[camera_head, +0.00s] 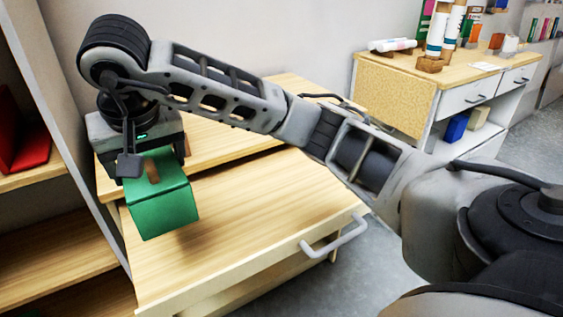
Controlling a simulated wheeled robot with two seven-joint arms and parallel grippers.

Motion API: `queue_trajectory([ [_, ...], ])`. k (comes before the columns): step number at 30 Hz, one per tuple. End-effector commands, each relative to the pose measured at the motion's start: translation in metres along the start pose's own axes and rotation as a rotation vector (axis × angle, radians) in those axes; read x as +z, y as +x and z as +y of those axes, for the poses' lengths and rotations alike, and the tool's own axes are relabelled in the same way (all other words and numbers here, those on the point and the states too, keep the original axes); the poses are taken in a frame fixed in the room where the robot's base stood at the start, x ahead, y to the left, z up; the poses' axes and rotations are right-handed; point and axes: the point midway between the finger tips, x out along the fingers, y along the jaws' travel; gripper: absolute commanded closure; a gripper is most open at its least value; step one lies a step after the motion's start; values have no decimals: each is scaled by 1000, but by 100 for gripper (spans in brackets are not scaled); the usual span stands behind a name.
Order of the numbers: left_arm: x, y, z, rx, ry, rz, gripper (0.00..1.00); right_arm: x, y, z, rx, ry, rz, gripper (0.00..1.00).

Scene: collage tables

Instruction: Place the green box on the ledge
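The green box (163,212) is in the left part of the head view, tilted, above the left side of a light wooden surface (245,215). My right arm comes in from the right and reaches across to it. My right gripper (150,168) points down and appears shut on the top of the green box. The fingertips are mostly hidden by the box and the gripper body. A second wooden level (220,143) runs behind the front surface, partly hidden by my arm; it may be the ledge. My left gripper is not in view.
A wooden shelf unit (45,250) with a red object (22,140) stands close at the left. The front surface has a grey handle (335,236) and is bare. A second desk (435,75) with bottles and small items stands at the back right.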

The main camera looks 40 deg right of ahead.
Motion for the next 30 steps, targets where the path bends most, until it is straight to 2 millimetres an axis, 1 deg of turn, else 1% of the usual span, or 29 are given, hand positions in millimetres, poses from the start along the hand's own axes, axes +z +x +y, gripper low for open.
queue_trajectory([
  [2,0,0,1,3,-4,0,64,0,6,8,1,4,-1,59],
  [5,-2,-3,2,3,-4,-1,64,-1,15,28,4,6,-2,59],
  [11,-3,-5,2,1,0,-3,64,-4,41,76,4,6,-3,59],
  [13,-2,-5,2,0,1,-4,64,-5,50,93,6,6,-2,59],
  [15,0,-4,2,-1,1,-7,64,0,66,103,4,4,-6,59],
  [18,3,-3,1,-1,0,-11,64,2,83,116,3,3,-3,59],
  [21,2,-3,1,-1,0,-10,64,4,94,124,2,3,-2,59],
  [26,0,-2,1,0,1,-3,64,5,104,132,1,2,0,59],
  [27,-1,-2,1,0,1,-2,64,6,108,135,3,2,-1,59],
  [30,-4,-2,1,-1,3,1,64,13,122,134,-1,0,-4,59],
])
